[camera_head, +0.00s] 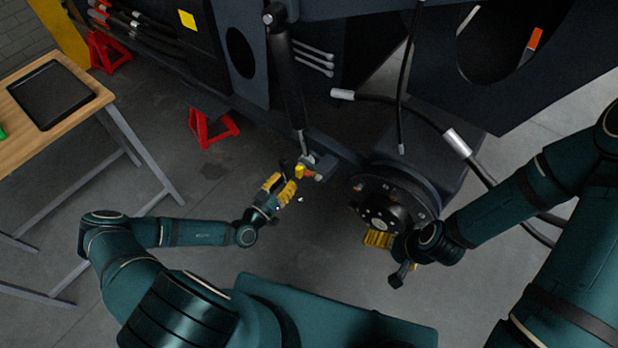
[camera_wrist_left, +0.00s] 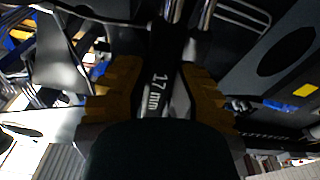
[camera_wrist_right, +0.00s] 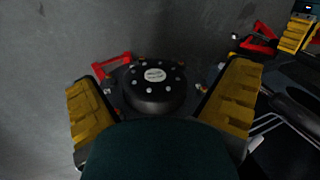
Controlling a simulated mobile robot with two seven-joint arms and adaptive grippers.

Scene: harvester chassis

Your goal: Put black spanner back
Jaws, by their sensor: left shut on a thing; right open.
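The black spanner, marked "17 mm" (camera_wrist_left: 158,92), lies between the yellow fingers of my left gripper (camera_wrist_left: 155,98) in the left wrist view. My left gripper (camera_head: 281,190) is shut on it; in the head view it is low beside the machine, near the lower end of a black cylinder, and the spanner is hard to make out. My right gripper (camera_head: 380,239) is open under the round dark hub (camera_head: 384,206), partly hidden by it. In the right wrist view the hub (camera_wrist_right: 154,88) appears between the open yellow fingers (camera_wrist_right: 160,108), with nothing gripped.
A wooden-topped table (camera_head: 22,134) with a black tray (camera_head: 51,94) stands at the left; a green thing (camera_head: 2,133) is cut off at its edge. Red stands (camera_head: 210,128) and the chassis (camera_head: 238,52) fill the back.

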